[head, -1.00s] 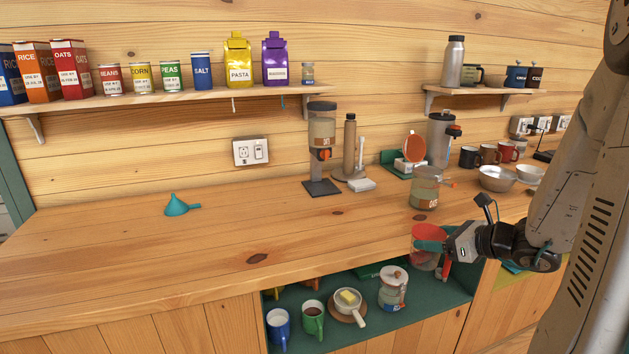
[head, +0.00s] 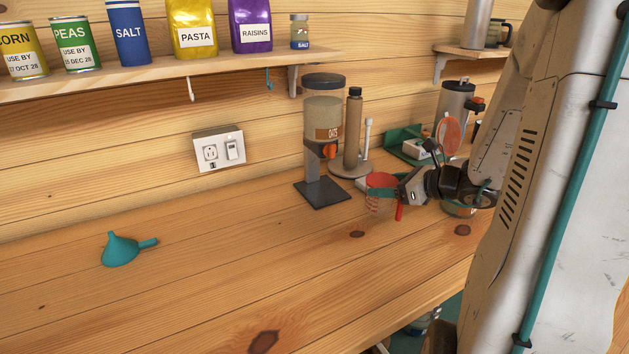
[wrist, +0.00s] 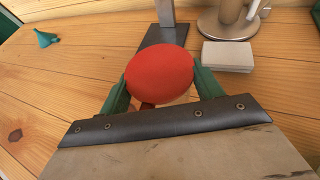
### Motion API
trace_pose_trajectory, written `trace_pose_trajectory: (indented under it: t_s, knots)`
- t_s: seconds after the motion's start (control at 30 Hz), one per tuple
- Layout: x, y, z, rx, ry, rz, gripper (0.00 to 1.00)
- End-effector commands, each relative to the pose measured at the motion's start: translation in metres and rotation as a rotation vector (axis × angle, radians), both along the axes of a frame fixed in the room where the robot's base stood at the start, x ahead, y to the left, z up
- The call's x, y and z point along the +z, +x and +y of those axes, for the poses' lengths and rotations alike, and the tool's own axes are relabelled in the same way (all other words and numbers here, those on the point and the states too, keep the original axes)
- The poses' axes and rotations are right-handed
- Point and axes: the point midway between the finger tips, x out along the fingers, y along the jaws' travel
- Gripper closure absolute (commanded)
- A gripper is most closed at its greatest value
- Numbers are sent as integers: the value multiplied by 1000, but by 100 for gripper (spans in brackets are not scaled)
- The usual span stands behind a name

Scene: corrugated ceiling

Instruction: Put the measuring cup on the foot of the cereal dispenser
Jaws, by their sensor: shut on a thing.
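The cereal dispenser (head: 323,122), labelled oats, stands upright on the counter with an orange knob. Its foot (head: 321,195) is a flat dark square plate and looks empty. The cup is to the right of the foot in the head view. In the wrist view the foot (wrist: 158,35) lies just beyond the cup, partly hidden by it.
A teal funnel (head: 122,248) lies on the left of the counter (head: 230,270). A shelf (head: 170,75) with cans and bags hangs above. The counter's front is clear.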

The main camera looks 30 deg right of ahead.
Motion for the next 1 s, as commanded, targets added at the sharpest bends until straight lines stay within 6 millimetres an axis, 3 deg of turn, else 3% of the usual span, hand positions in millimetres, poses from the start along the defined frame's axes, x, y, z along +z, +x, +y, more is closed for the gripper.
trace_pose_trajectory:
  t_s: [0.17,0.5,0.87,1.0]
  knots:
    - [0,28,15,10,0,0,59]
    - [0,109,49,10,0,0,59]
    - [0,141,60,6,-1,0,59]
    - [0,162,69,7,0,0,59]
